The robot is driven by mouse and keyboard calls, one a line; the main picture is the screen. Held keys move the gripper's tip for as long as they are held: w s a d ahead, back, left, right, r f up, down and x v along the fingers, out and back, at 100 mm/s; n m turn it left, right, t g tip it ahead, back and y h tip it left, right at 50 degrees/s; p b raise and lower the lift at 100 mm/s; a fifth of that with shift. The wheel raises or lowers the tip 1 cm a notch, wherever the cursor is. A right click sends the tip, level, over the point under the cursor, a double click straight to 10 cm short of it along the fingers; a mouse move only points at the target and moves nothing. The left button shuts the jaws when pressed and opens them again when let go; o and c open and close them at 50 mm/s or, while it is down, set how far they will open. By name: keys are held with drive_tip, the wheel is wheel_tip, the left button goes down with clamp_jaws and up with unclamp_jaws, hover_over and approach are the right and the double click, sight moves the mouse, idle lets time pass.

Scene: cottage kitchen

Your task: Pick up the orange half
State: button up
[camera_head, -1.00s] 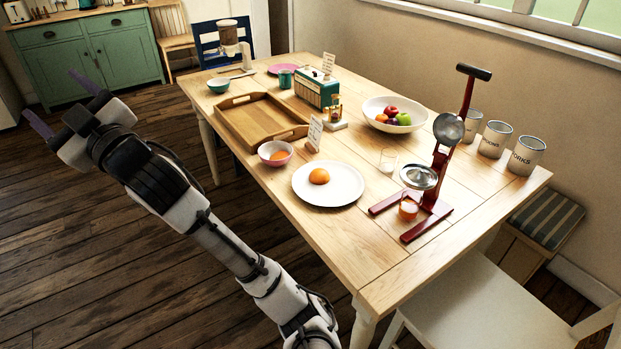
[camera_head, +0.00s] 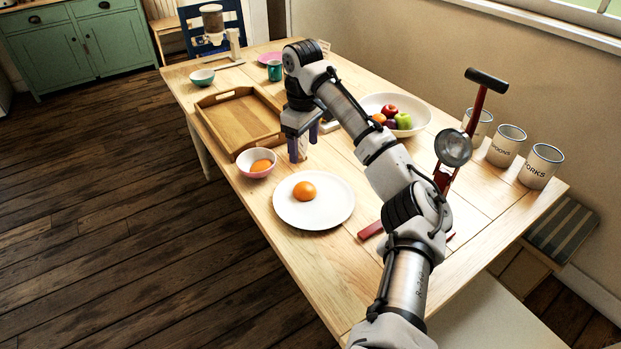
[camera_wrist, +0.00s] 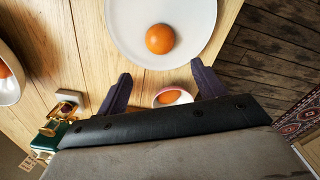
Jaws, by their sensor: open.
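An orange half (camera_head: 304,191), dome up, lies on a white plate (camera_head: 335,210) near the table's front edge. In the wrist view, the orange half (camera_wrist: 160,39) and plate (camera_wrist: 195,45) are at the top, ahead of the fingers. A pink-and-white bowl (camera_head: 243,168) left of the plate holds another orange piece (camera_head: 261,165); in the wrist view the bowl (camera_wrist: 185,98) shows between the fingers. My gripper (camera_head: 303,148) points down above the table, behind the plate and right of the bowl. Its fingers (camera_wrist: 162,88) are apart with nothing held.
A wooden tray (camera_head: 207,106) lies behind the bowl. A fruit bowl (camera_head: 417,104) stands right of my gripper. My arm partly hides a red juicer (camera_head: 472,118). Several canisters (camera_head: 541,166) line the right.

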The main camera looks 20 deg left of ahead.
hover_over(303, 184)
drive_tip(key=f, duration=0.8)
drive_tip(key=shift+s+d+f, duration=0.2)
drive_tip(key=shift+s+d, duration=0.1)
drive_tip(key=shift+w+a+f+p, duration=0.1)
drive_tip(key=shift+f+p, duration=0.35)
drive_tip(key=shift+f, duration=0.9)
drive_tip(key=shift+w+a+f+p, duration=0.1)
drive_tip(key=shift+f+p, duration=0.35)
drive_tip(key=shift+f, duration=0.85)
drive_tip(key=c, duration=0.4)
